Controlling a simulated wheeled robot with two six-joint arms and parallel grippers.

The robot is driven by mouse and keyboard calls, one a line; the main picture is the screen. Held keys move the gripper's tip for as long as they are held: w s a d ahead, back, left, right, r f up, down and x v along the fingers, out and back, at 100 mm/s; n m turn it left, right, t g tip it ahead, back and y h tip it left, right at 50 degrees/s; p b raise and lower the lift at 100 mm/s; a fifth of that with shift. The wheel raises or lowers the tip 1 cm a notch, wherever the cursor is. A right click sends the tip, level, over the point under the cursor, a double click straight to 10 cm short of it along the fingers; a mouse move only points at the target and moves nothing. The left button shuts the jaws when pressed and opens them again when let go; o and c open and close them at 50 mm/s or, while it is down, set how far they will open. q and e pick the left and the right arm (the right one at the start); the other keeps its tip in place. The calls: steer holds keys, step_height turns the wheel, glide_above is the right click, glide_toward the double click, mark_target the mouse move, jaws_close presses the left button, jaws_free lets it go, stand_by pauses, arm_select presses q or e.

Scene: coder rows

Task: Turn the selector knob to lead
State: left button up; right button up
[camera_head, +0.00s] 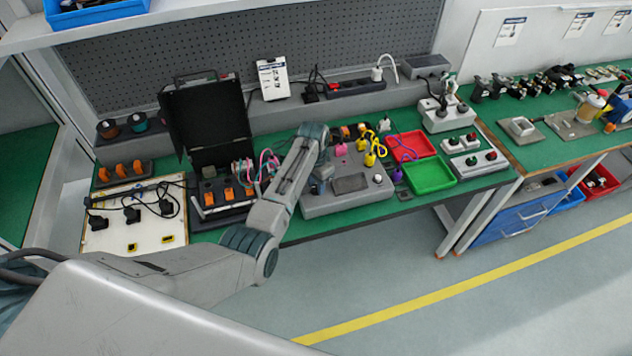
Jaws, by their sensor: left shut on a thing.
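The grey tester box (345,203) sits on the green bench top, with a dark screen in its middle and colored plugs along its back edge. My left arm reaches over the box's left side. My left gripper (318,184) points down at the left part of the panel and is shut on what appears to be the selector knob there. The knob is mostly hidden by the fingers and wrist, and its pointer and labels are too small to read. My right gripper is not in view.
A red tray (410,147) and a green tray (430,175) lie right of the box. An open black case (207,125) with cables stands to the left. A white board (130,225) with black plugs lies at the far left. A power strip (355,88) is behind.

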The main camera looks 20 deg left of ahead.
arm_select(q)
steer(key=m, duration=0.1)
steer(key=m+p, duration=0.1)
steer(key=shift+r+m, duration=0.2)
steer(key=shift+m, duration=0.1)
steer(key=m, duration=0.2)
steer(key=shift+d+f+m+p, duration=0.1)
steer(key=shift+m+p, duration=0.2)
steer(key=shift+p, duration=0.1)
steer(key=m, duration=0.5)
steer(key=shift+y, duration=0.3)
steer(key=shift+d+m, duration=0.1)
steer(key=shift+m, duration=1.8)
steer(key=o, duration=1)
steer(key=shift+c, duration=0.2)
